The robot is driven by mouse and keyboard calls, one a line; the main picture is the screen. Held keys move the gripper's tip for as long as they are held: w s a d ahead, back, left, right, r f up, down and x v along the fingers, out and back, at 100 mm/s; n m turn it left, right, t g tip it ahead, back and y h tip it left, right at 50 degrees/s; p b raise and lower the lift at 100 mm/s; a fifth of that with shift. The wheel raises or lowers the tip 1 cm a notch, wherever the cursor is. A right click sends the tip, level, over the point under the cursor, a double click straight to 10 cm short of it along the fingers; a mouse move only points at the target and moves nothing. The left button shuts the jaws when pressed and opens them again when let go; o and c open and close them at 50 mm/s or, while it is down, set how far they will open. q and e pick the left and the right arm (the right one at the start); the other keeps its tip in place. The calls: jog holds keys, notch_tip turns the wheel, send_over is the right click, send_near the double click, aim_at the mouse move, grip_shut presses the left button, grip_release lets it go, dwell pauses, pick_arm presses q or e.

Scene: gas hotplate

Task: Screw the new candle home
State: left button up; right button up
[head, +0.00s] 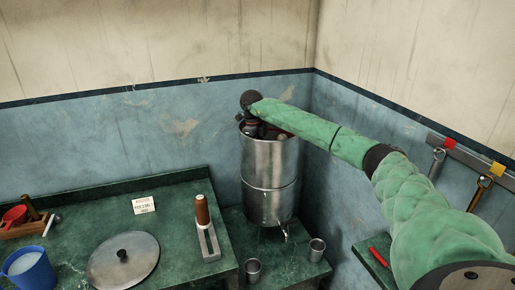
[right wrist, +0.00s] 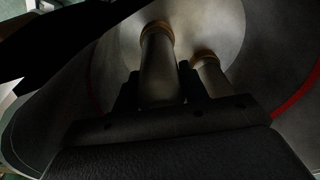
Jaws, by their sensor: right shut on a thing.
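The steel cylinder (head: 269,180) stands upright in the corner with its top open. My right arm reaches over from the right, and my right gripper (head: 256,128) is down at its mouth, its fingertips hidden by the wall. My right gripper (right wrist: 158,88) is shut on the left, nearer candle (right wrist: 158,62). The other candle (right wrist: 209,76) is just to its right, apart from it. Whether the held candle is fully seated cannot be told. My left gripper is not in view.
A round lid (head: 105,262), a blue jug (head: 30,273), a card (head: 144,205) and a brown-topped piece on a grey block (head: 208,243) are on the green bench. Tools (head: 480,190) hang on the right wall.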

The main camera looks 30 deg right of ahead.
jog(key=shift+w+d+r+m, duration=0.1)
jog(key=shift+r+m, duration=0.1)
jog(key=shift+m, duration=0.2)
jog(key=m, duration=0.3)
jog(key=shift+m+p, duration=0.3)
jog(key=shift+c, duration=1)
jog(key=shift+m+y, duration=0.3)
jog(key=shift+m, duration=0.4)
jog(key=shift+c, duration=0.6)
jog(key=o, duration=1.3)
jog(key=shift+o, duration=0.9)
jog(key=shift+f, duration=0.15)
